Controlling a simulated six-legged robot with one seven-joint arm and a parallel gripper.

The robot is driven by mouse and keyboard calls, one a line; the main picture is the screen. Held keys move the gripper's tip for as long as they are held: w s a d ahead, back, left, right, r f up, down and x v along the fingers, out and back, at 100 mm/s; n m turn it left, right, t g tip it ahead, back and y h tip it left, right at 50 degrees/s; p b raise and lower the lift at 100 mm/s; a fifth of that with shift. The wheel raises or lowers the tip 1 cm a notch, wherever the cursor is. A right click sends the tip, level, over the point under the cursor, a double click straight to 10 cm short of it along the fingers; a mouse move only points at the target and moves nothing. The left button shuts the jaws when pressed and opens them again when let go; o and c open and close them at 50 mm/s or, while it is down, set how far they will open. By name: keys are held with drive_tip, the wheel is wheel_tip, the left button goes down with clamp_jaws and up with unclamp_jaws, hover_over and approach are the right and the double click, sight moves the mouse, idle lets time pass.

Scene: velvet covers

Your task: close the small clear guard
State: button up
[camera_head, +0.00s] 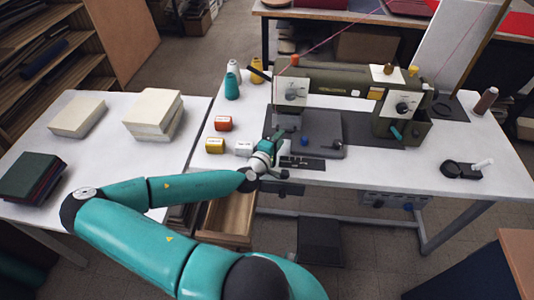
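An olive-green sewing machine (335,80) stands on the white worktable, with its needle head (291,92) at the left end. A dark bed plate (322,130) lies below the head. My teal arm reaches in from the bottom, and my gripper (281,163) is at the front left of the bed plate, low and below the needle head. The fingers are too small and partly hidden to tell whether they are open or shut. I cannot make out the small clear guard; the wrist and gripper may cover part of the needle area.
A brown spool (485,100) and a black tape dispenser-like item (461,170) are at right. An open wooden drawer (228,217) is below my forearm. Paper stacks (153,114) lie on the left table.

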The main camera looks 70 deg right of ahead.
drive_tip(key=v, duration=1)
drive_tip(key=shift+a, duration=0.25)
drive_tip(key=shift+f, duration=0.1)
